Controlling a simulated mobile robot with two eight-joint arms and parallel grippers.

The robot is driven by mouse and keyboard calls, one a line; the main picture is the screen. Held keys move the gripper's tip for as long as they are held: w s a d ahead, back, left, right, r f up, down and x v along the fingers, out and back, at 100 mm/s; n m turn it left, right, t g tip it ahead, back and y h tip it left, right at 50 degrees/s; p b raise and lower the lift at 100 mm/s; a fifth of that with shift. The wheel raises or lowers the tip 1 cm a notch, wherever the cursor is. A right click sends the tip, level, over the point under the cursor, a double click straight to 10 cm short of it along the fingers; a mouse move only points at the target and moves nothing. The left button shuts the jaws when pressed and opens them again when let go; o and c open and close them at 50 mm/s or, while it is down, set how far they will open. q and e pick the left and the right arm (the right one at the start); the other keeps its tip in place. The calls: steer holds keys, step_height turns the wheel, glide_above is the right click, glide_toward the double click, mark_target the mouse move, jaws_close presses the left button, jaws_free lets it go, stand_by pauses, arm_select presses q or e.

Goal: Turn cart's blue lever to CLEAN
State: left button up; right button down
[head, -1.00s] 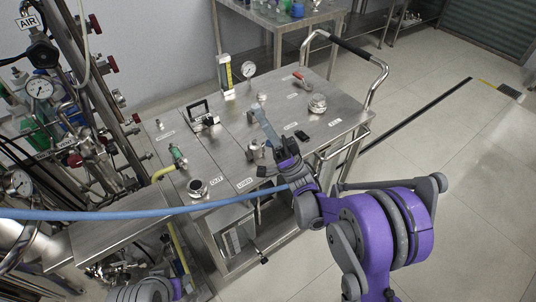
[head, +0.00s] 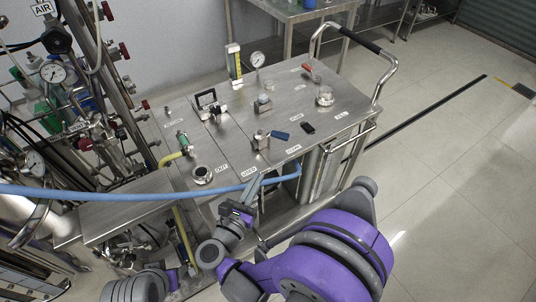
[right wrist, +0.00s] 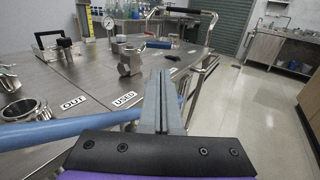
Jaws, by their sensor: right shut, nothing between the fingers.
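The steel cart (head: 230,145) stands in the middle of the head view. Its blue lever (head: 282,135) points right from a small metal valve (head: 261,140), its tip just behind a small label (head: 293,150) that seems to read CLEAN. The lever (right wrist: 158,44) and valve (right wrist: 129,62) also show in the right wrist view, beyond the fingertips. My right gripper (head: 258,183) is shut and empty, at the cart's front edge near the USED label (head: 248,172), apart from the lever. My left gripper is not in view.
A blue hose (head: 130,194) crosses in front of the cart at my right gripper. An OUT port (head: 202,174), black block (head: 308,128), gauge (head: 258,59) and red-handled valve (head: 310,70) are on the cart. Pipework (head: 75,130) crowds the left; floor at right is clear.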

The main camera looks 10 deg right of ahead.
mark_target(280, 138)
steer(key=p+x, duration=0.1)
steer(key=x, duration=1.2)
steer(key=shift+w+d, duration=0.25)
steer(key=shift+w, duration=0.1)
steer(key=shift+d, duration=0.1)
